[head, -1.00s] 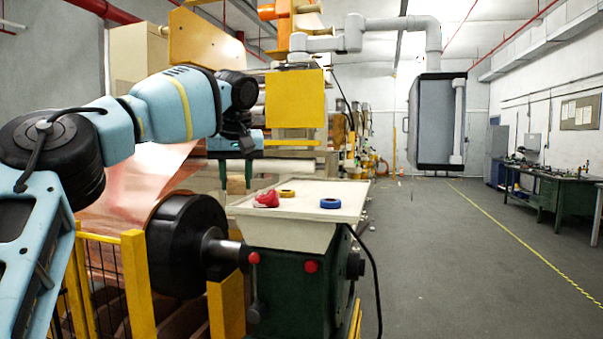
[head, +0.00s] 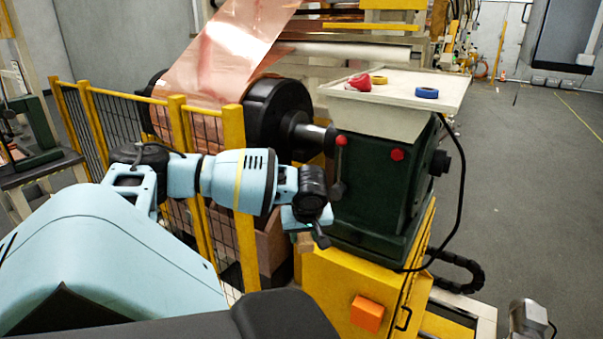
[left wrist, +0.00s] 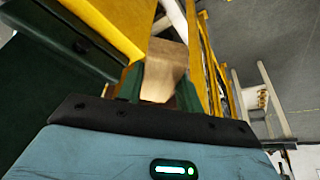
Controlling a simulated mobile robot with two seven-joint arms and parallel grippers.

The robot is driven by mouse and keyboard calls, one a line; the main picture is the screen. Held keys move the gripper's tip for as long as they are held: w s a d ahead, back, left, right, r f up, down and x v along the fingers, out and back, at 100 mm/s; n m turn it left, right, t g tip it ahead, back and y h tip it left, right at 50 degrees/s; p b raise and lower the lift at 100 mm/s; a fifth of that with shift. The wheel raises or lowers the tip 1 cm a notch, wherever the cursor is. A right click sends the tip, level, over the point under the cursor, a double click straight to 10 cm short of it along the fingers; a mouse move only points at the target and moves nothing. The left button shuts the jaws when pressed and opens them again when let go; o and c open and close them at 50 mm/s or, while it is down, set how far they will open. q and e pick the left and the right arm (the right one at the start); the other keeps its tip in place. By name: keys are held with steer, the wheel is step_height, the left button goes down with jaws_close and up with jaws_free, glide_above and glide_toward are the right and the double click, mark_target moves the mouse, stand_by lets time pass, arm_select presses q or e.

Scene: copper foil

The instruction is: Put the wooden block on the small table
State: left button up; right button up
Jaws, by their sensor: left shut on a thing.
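My left gripper (head: 308,222) is low in front of the green machine, beside the yellow fence. In the left wrist view its green fingers (left wrist: 158,88) are shut on the wooden block (left wrist: 167,62), a pale brown piece standing out between them. In the head view only a small tan part of the block (head: 305,243) shows below the gripper. A dark-topped table with pale legs (head: 42,170) stands at the far left; I cannot tell if it is the small table. My right gripper is not in view.
A pale tray-like top (head: 392,88) on the green machine (head: 375,185) holds a red cloth-like thing (head: 360,82), a yellow ring (head: 379,80) and a blue ring (head: 427,93). A yellow mesh fence (head: 232,180) stands left of the machine.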

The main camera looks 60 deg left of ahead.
arm_select(q)
steer(key=w+d+f+m+t+h, duration=0.1)
steer(key=w+d+m, duration=0.2)
steer(key=d, duration=1.1)
steer(key=w+d+f+m+t, duration=0.1)
steer(key=w+d+m, duration=0.25)
steer(key=d, duration=1.05)
steer(key=s+d+r+m+h, duration=0.1)
steer(key=s+d+m, duration=0.2)
steer(key=d, duration=0.7)
steer(key=s+d+r+m+h, duration=0.2)
steer(key=s+d+m, duration=0.2)
steer(key=d, duration=0.7)
steer(key=shift+s+r+t, duration=0.15)
steer(key=shift+s+t, duration=0.25)
steer(key=shift+s, duration=0.15)
steer(key=shift+d+m, duration=0.2)
steer(key=shift+m, duration=0.05)
